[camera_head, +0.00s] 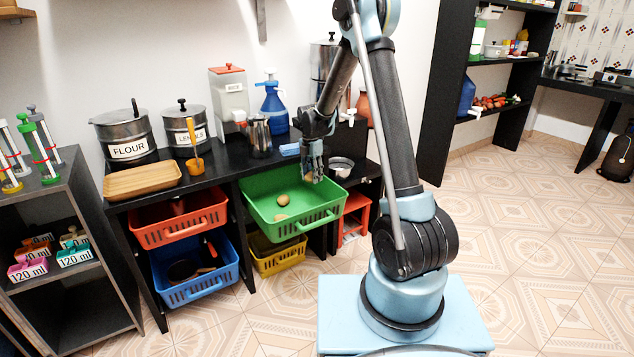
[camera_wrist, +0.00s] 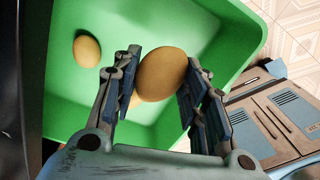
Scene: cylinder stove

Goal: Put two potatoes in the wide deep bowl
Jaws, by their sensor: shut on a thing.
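My gripper (camera_head: 312,172) is over the green basket (camera_head: 262,206), near its right side. In the wrist view the fingers (camera_wrist: 160,82) are shut on a brown potato (camera_wrist: 163,72). The held potato cannot be made out in the head view. A second potato (camera_wrist: 87,49) lies in the basket, left of the fingers. Two potatoes show in the basket in the head view, a farther one (camera_head: 282,200) and a nearer one (camera_head: 280,217).
An orange basket (camera_head: 180,221) and a blue basket (camera_head: 200,287) are left of the green one. A yellow basket (camera_head: 280,258) is below it. Pots, a wooden tray (camera_head: 143,180) and a blue sprayer (camera_head: 272,105) stand on the counter. Open floor is at the right.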

